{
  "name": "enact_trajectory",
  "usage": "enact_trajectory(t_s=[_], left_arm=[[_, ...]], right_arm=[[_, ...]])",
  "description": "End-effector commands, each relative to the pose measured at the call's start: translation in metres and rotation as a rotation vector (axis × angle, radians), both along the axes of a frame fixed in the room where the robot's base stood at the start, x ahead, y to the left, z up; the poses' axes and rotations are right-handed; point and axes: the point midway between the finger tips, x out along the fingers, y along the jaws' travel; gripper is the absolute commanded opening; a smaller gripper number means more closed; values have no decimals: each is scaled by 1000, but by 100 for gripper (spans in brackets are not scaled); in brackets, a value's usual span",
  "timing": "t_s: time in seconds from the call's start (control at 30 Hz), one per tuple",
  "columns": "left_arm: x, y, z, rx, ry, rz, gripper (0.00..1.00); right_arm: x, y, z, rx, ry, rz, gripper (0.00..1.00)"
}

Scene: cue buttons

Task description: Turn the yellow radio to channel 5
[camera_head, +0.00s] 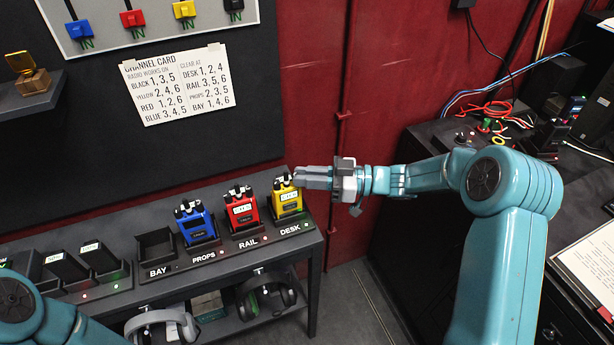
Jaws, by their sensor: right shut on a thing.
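The yellow radio (287,202) stands upright in the slot labelled DESK, at the right end of the radio rack. My right gripper (298,178) reaches in from the right at the top of the yellow radio, shut, apparently on its knob; the fingertips hide part of that top. The channel number on the radio's small display is too small to read. The channel card (175,84) on the dark wall lists yellow with 2, 4, 6 and DESK with 1, 2, 4. My left arm shows at the lower left; its gripper is out of view.
A red radio (242,212) stands in RAIL and a blue radio (197,225) in PROPS; the BAY slot (156,246) is empty. Headsets (265,296) lie on the shelf below. A cluttered dark desk (430,135) with cables stands at the right.

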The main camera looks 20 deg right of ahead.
Motion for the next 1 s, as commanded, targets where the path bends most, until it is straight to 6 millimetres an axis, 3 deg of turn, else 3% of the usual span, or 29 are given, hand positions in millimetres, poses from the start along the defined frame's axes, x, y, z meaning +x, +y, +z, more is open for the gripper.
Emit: enact_trajectory(t_s=[0.6,1.0], left_arm=[[0,0,-17,0,0,0,42],[0,0,-23,0,0,0,42]], right_arm=[[11,-2,-2,0,0,461,0],[14,-1,0,1,1,598,0]])
